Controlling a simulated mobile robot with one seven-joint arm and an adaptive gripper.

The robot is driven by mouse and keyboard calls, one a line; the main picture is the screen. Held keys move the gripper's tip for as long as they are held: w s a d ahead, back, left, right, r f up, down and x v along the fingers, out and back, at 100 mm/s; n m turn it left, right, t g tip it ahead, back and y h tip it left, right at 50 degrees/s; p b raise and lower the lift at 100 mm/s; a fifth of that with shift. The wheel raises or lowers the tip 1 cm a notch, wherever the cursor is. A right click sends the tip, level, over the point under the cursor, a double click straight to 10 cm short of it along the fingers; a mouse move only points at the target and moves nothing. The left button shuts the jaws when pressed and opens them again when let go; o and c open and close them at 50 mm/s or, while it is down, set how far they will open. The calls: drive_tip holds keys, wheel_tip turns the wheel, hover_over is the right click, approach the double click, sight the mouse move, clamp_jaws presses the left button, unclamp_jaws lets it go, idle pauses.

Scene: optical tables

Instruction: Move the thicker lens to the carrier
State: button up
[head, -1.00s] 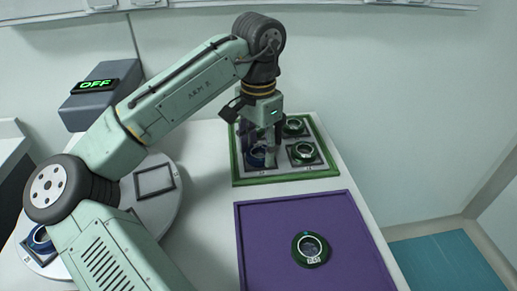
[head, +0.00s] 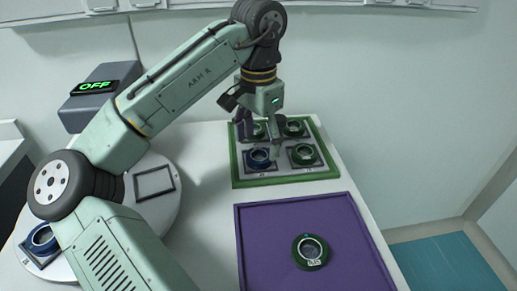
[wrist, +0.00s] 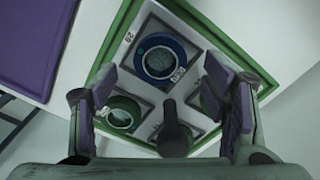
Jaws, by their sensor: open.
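A blue ring-mounted lens (head: 258,158) sits in the front-left square seat of the green-edged tray (head: 285,179); it also shows in the wrist view (wrist: 161,61). Green ring-mounted lenses sit at front right (head: 303,154), back right (head: 294,127) and back left (head: 258,131). Another green lens (head: 310,252) with a white label lies on the purple tray (head: 262,225). My gripper (head: 261,144) is open and empty above the blue lens, its fingers apart on either side in the wrist view (wrist: 162,72). I cannot tell which lens is thicker or which thing is the carrier.
A round pale platform (head: 160,215) at left bears an empty square frame (head: 154,182) and a blue lens (head: 42,239) in another frame. A grey box (head: 100,95) reading OFF stands behind it. The white table is bare between platform and trays.

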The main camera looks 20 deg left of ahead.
sight(259, 155)
wheel_tip(259, 155, up, 9)
idle(0.3)
drive_tip(key=shift+r, duration=0.1)
